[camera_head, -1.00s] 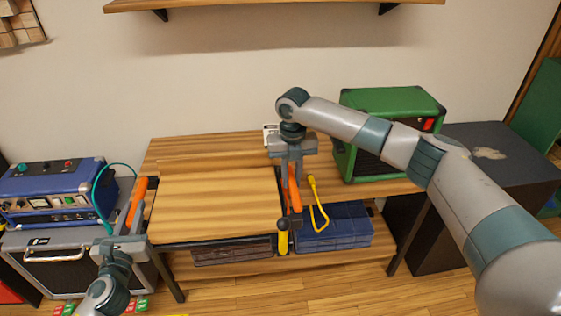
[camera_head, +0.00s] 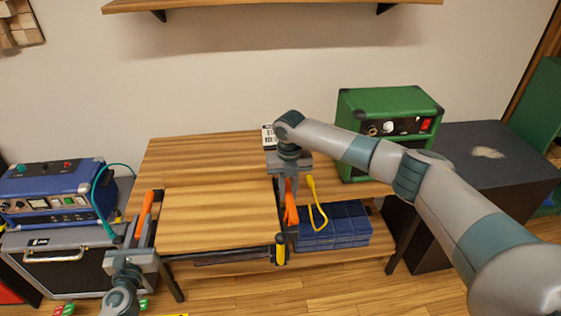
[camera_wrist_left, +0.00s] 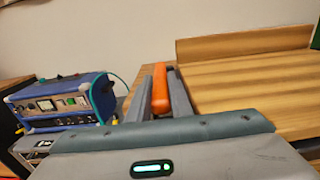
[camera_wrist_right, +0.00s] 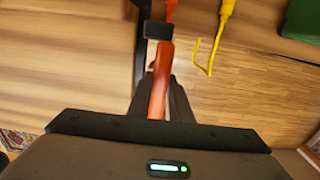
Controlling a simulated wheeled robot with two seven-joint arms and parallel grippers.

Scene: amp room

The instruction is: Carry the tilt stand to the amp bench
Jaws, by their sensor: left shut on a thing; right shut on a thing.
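The tilt stand is a wooden board (camera_head: 205,215) with a dark frame and an orange handle at each side. It lies in front of or over the amp bench (camera_head: 185,150); I cannot tell whether they touch. My left gripper (camera_head: 143,236) is shut on the left orange handle (camera_wrist_left: 160,90), and the handle shows between its fingers in the left wrist view. My right gripper (camera_head: 288,192) is shut on the right orange handle (camera_wrist_right: 160,80). A yellow knob (camera_head: 281,253) sits at the stand's near right corner.
A green amp (camera_head: 385,118) stands on the bench's right part. A yellow bent tool (camera_head: 317,205) and a blue crate (camera_head: 340,225) are right of the stand. A blue device (camera_head: 50,190) sits on a grey case at left. A dark cabinet (camera_head: 480,165) stands at right.

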